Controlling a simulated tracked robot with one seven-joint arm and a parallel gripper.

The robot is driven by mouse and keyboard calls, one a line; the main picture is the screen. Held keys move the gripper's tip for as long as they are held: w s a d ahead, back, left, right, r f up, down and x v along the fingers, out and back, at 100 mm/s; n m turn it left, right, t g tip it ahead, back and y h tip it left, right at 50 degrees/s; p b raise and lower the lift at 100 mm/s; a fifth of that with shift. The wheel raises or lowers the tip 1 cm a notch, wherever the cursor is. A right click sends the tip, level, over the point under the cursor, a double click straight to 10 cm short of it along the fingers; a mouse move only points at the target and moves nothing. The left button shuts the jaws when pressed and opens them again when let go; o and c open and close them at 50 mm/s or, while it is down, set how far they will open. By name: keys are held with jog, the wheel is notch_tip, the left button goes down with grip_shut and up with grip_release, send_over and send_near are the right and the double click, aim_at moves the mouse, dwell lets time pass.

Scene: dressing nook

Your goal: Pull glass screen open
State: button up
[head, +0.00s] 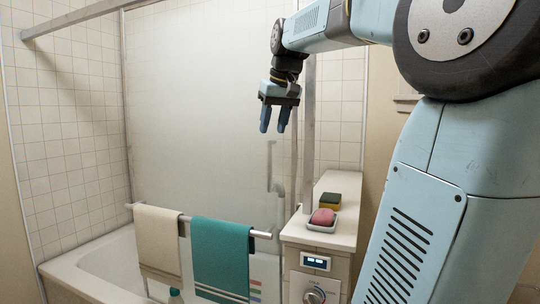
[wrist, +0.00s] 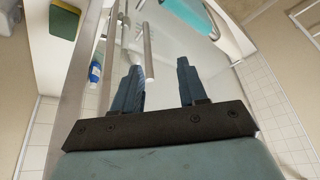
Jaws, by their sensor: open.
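The glass screen (head: 200,100) is a large pale, translucent panel over the bathtub, under a top rail. A grey vertical bar handle (head: 270,160) stands near its right edge. It also shows in the wrist view (wrist: 148,52), between the lines of my two fingers and nearer the left one. My gripper (head: 274,130) hangs fingers down, a little above the handle in the head view. In the wrist view my gripper (wrist: 160,68) is open with nothing between its fingers. I cannot tell any contact with the handle.
A bar (head: 200,222) with a beige towel (head: 158,240) and a teal towel (head: 220,255) crosses low before the screen. A counter (head: 325,205) at right holds pink soap (head: 322,217) and a sponge (head: 330,200). The bathtub (head: 85,275) is lower left.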

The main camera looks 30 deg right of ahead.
aim_at(271, 146)
notch_tip(271, 146, up, 3)
jog(key=w+d, duration=0.3)
jog(key=shift+h, duration=0.3)
jog(key=x, duration=1.3)
jog(key=shift+s+a+f, duration=0.15)
jog(key=shift+a+f, duration=0.05)
jog(key=shift+f, duration=0.2)
grip_shut()
jog(key=shift+r, duration=0.1)
